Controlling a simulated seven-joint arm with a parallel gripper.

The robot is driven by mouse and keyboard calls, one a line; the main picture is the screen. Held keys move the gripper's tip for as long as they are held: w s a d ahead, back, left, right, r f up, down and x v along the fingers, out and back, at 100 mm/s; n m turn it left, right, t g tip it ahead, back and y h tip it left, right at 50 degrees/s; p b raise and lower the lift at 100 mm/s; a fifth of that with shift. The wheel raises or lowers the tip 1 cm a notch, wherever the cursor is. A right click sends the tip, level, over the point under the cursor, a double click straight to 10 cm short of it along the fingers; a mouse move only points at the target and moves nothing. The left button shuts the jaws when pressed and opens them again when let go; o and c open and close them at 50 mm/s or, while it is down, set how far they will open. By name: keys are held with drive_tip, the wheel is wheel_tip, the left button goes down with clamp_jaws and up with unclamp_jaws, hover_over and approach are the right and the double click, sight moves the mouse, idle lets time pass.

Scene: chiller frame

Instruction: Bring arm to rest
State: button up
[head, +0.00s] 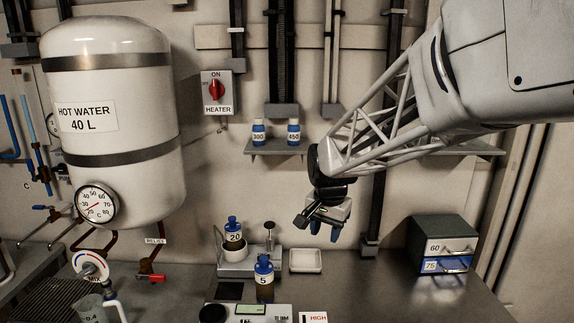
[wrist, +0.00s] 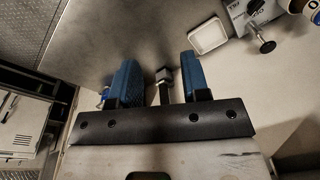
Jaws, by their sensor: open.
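My gripper (head: 325,226) hangs from the end of my arm in the head view, above the metal counter (head: 372,296). Its blue fingers point down and stand apart with nothing held.
The white tray (head: 305,261) lies left of my gripper. Bottles marked 20 (head: 232,238) and 5 (head: 264,281) stand further left. A drawer box (head: 445,243) stands right. A wall shelf (head: 275,150) holds two bottles. The counter below my gripper is clear.

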drive_tip(key=s+d+n, duration=0.3)
drive_tip(key=s+d, duration=0.1)
drive_tip(key=s, duration=1.1)
drive_tip(key=s+d+n+t, duration=0.1)
drive_tip(key=s+d+n, duration=0.2)
drive_tip(key=s, duration=1.1)
drive_tip(key=shift+s+d+f, duration=0.25)
drive_tip(key=shift+s+d, duration=0.1)
drive_tip(key=shift+d, duration=0.75)
